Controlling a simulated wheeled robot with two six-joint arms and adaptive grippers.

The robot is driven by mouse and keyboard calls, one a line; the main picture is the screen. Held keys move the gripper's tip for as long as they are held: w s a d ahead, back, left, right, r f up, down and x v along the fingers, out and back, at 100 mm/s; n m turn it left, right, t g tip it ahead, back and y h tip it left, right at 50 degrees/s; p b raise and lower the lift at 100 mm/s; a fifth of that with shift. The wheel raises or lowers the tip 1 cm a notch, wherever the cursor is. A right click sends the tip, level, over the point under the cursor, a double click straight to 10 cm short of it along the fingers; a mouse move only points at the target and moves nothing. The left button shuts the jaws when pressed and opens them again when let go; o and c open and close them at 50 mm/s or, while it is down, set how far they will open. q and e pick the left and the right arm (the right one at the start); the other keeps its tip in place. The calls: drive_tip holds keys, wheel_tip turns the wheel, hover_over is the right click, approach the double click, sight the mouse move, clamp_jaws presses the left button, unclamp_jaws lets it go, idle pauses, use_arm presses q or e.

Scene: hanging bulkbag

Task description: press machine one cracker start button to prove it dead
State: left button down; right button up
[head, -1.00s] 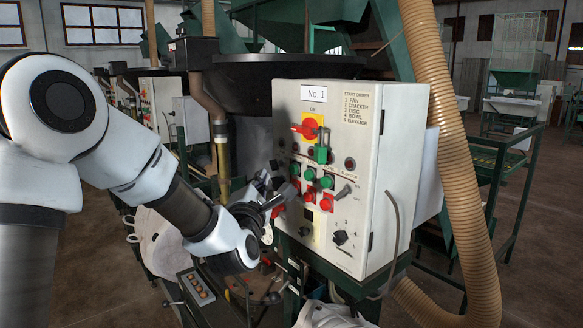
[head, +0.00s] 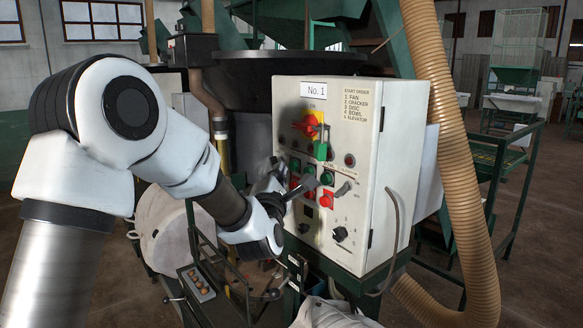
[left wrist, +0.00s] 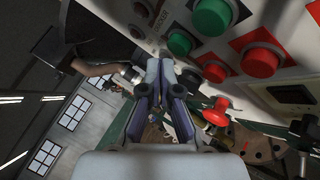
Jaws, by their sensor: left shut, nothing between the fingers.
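The white control box labelled No. 1 (head: 290,88) carries a row of green buttons (head: 327,178) above a row of red ones (head: 327,199). I cannot tell for sure which green one is the cracker start. My left gripper (head: 312,184) is shut and empty, its tips just in front of these rows and hiding part of them. In the left wrist view the closed fingers (left wrist: 166,88) lie below and left of a small green button (left wrist: 180,43) and a larger green one (left wrist: 212,16). Contact with a button does not show. My right gripper is out of view.
A red and yellow rotary switch (head: 311,124) sits above the buttons, with a green block (head: 321,151) hanging at it. A ribbed tan hose (head: 458,150) runs down the box's right side.

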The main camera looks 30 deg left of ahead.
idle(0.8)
use_arm(q)
drive_tip(key=shift+w+d+b, duration=0.2)
drive_tip(key=shift+w+b, duration=0.15)
drive_tip(key=shift+w, duration=0.05)
drive_tip(key=shift+w+d, duration=0.1)
drive_tip(key=shift+w, duration=0.3)
idle(0.6)
drive_tip(key=shift+s+b, duration=0.1)
drive_tip(key=shift+b, duration=0.25)
drive_tip(key=shift+s+a+b, duration=0.25)
drive_tip(key=shift+s+b, duration=0.3)
drive_tip(key=shift+s, duration=0.15)
